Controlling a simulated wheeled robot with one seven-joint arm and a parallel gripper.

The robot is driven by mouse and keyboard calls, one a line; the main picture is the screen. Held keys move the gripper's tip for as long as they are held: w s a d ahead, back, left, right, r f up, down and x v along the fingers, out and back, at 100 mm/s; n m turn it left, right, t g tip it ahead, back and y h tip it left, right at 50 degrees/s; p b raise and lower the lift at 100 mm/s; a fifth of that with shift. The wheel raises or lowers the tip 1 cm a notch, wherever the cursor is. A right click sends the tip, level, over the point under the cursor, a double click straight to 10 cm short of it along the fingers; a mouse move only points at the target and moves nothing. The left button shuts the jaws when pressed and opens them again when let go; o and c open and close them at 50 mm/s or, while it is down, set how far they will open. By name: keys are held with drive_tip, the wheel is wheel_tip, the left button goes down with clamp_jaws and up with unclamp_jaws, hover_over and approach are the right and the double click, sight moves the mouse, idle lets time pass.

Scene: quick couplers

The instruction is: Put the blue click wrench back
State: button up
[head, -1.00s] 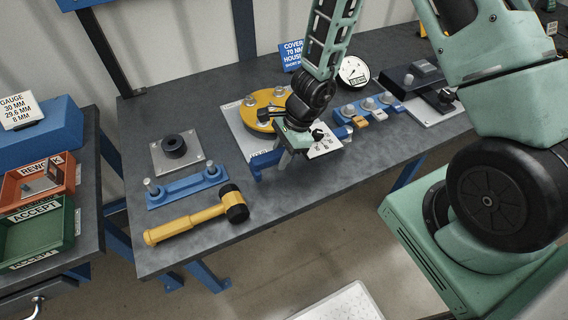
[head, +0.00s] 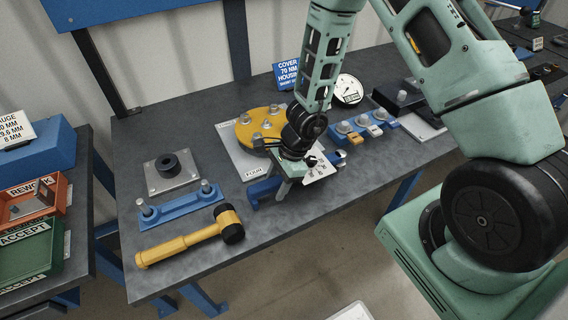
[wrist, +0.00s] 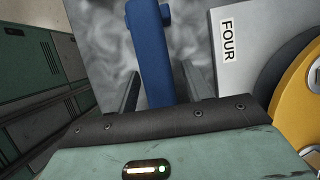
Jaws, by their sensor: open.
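The blue click wrench (head: 263,188) lies along the front edge of the grey plate marked FOUR, partly hidden by my gripper (head: 284,188) in the head view. In the wrist view the blue wrench (wrist: 149,50) runs down between the two fingers of my gripper (wrist: 160,78). The fingers are apart, one on each side of it, with a gap visible. A low blue rest with two upright pegs (head: 180,208) stands on the left of the bench and is empty of any wrench.
A yellow mallet (head: 185,244) lies at the front left. A grey plate with a black ring (head: 172,173) is behind the rest. The yellow round cover (head: 247,133) sits on the plate (wrist: 228,75). A blue socket rail (head: 364,130), dial (head: 348,89) and sign (head: 287,75) stand rightward.

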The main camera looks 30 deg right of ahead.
drive_tip(key=p+v, duration=0.2)
drive_tip(key=v, duration=1.5)
drive_tip(key=s+a+r+n+g, duration=0.1)
drive_tip(key=s+a+r+n, duration=0.8)
drive_tip(key=a+n, duration=0.25)
drive_tip(key=s+a+r+n+h, duration=0.2)
drive_tip(key=s+r+n+h, duration=0.15)
drive_tip(key=s+n, duration=0.85)
drive_tip(key=f+b, duration=0.1)
drive_tip(key=b, duration=0.1)
drive_tip(key=f+n+b, duration=0.1)
drive_tip(key=f+b, duration=0.1)
drive_tip(key=w+f+n+t+b, duration=0.1)
drive_tip(key=f+b, duration=0.1)
drive_tip(key=shift+d, duration=0.2)
